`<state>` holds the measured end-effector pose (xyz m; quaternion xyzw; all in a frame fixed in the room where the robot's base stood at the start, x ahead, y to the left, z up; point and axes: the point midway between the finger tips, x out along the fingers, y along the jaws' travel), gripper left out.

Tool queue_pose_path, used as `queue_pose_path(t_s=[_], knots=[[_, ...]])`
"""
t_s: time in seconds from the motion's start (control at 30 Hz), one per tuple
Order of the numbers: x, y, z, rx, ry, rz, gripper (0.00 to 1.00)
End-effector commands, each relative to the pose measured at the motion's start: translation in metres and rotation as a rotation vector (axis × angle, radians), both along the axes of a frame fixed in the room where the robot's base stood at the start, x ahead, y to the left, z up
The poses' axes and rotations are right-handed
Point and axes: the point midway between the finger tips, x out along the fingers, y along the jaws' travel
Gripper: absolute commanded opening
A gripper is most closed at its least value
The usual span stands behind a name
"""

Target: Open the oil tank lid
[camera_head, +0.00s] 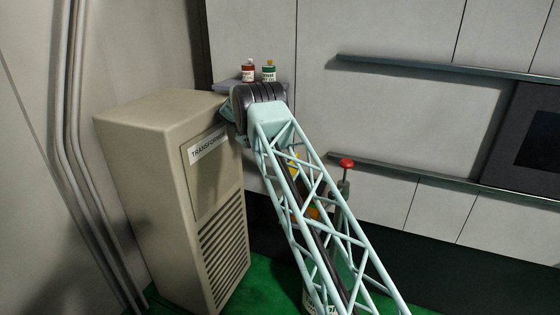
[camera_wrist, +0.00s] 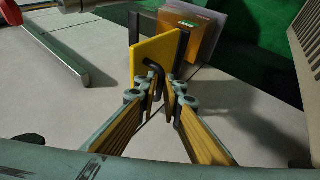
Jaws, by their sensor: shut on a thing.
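The yellow lid (camera_wrist: 150,56) is in the upper middle of the wrist view, with its flat face towards the camera. A small black handle (camera_wrist: 155,72) stands out from its lower edge. My gripper (camera_wrist: 161,88) has its two fingers closed around this handle. The orange, see-through oil tank (camera_wrist: 188,38), with a green label, is just behind the lid to the right. I cannot tell how far the lid stands open. In the head view my arm hides most of the tank; small yellow (camera_head: 295,163) and orange (camera_head: 314,213) parts show through its lattice.
A beige transformer cabinet (camera_head: 135,170) stands left of my arm. A red-topped post (camera_head: 346,164) is to the right. Two small bottles, red (camera_head: 248,72) and green (camera_head: 269,73), stand behind. Long grey rails (camera_head: 430,67) run along the pale wall panels. The floor is green.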

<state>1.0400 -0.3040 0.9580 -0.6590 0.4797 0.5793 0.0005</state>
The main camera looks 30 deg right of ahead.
Motion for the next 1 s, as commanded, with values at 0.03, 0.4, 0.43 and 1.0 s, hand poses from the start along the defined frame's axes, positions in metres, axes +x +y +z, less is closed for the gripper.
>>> queue_pose_path(t_s=[0.03,0.4,0.43,1.0], knots=[[-0.0065,0.0026,-0.0167,0.009,0.018,-0.006,0.0],[-0.0078,0.0023,-0.0181,0.008,0.02,-0.007,0.0],[-0.0079,0.0022,-0.018,0.008,0.02,-0.007,0.0],[-0.0076,0.0036,-0.0167,0.008,0.02,-0.007,0.2]])
